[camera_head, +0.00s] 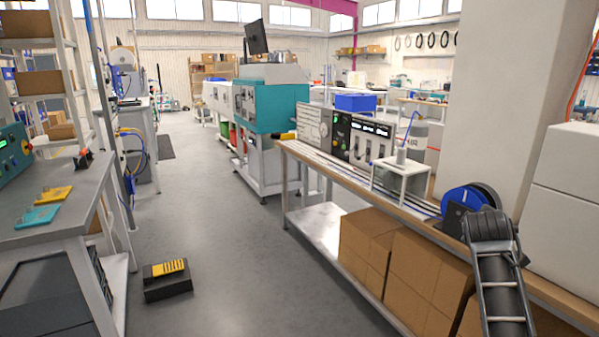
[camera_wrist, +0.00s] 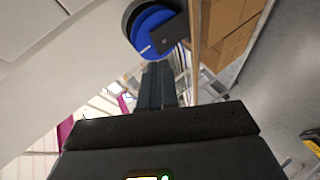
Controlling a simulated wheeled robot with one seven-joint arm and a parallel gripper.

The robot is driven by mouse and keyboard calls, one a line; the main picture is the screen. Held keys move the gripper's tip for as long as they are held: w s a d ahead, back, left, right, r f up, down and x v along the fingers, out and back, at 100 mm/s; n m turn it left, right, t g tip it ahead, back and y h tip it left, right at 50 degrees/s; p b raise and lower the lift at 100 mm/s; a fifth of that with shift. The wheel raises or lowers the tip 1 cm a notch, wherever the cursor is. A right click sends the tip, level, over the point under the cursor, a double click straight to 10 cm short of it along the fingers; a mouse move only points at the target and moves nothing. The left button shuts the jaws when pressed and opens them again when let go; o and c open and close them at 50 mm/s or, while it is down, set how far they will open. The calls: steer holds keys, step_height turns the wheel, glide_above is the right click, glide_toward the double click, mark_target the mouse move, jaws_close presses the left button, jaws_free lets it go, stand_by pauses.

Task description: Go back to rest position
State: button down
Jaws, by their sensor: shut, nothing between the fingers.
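My gripper (camera_wrist: 157,72) shows in the wrist view as two dark fingers pressed together, with nothing between them. It points past the blue cable reel (camera_wrist: 152,32), apart from it in that picture. In the head view the blue reel (camera_head: 462,200) stands at the right on the long bench, beside a dark block. My dark arm rises at the lower right in front of the bench, close to the reel. My fingertips cannot be made out in the head view.
The long bench (camera_head: 308,158) carries a control panel (camera_head: 345,136) and a white stand (camera_head: 402,180). A grey table (camera_head: 78,190) stands at left, with a black pedal (camera_head: 167,282) on the floor. The middle aisle is clear.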

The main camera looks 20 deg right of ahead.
steer(key=s+a+f+t+y, duration=0.2)
steer(key=s+a+f, duration=0.3)
steer(key=a, duration=0.4)
steer(key=s+a+f+n+t+y, duration=0.1)
steer(key=s+a+f+t, duration=0.1)
steer(key=s+a+f, duration=0.6)
steer(key=s+a+f+t+y, duration=0.2)
steer(key=s+a+f, duration=0.1)
steer(key=a, duration=0.8)
steer(key=s+a+r+m+t+y, duration=0.1)
steer(key=s+a+r+y, duration=0.2)
steer(key=s+a, duration=0.9)
steer(key=s+a+r+m+t+y, duration=0.1)
steer(key=s+a+r+m+y, duration=0.1)
steer(key=s+r, duration=0.7)
steer(key=s+a+y, duration=0.1)
steer(key=s+a, duration=0.1)
steer(key=s, duration=0.2)
steer(key=shift+a+r+m, duration=0.25)
steer(key=shift+a+m, duration=0.1)
steer(key=shift+m, duration=0.05)
